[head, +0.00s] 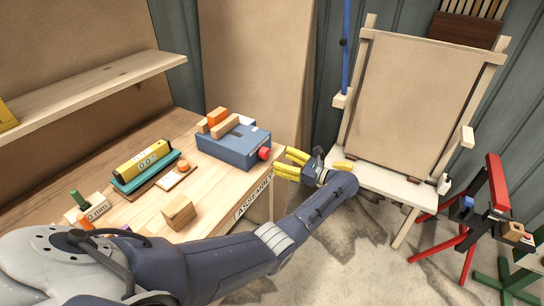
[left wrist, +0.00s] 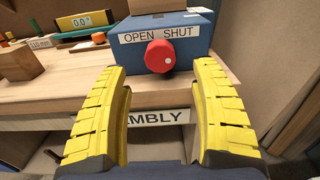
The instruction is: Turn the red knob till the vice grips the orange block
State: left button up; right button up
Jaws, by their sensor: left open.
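The blue vice (head: 222,150) stands near the right end of the workbench. The orange block (head: 216,115) sits on top beside the pale wooden jaws (head: 225,127); I cannot tell whether they touch it. The red knob (head: 264,153) is on the vice's front; in the left wrist view the knob (left wrist: 160,56) sits below the words OPEN and SHUT, with a white dot at its right. My left gripper (head: 281,162) is open and empty; its yellow fingers point at the knob, one to each side in the left wrist view, apart from it. My right gripper is not in view.
A teal-based yellow gauge (head: 145,165), a small board with an orange knob (head: 176,178) and a wooden block (head: 179,211) lie on the bench (head: 200,195). A shelf (head: 95,90) hangs above. An easel (head: 410,100) and a red stand (head: 497,185) are at right.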

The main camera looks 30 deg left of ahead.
pick_arm(q)
jog(key=shift+d, duration=2.15)
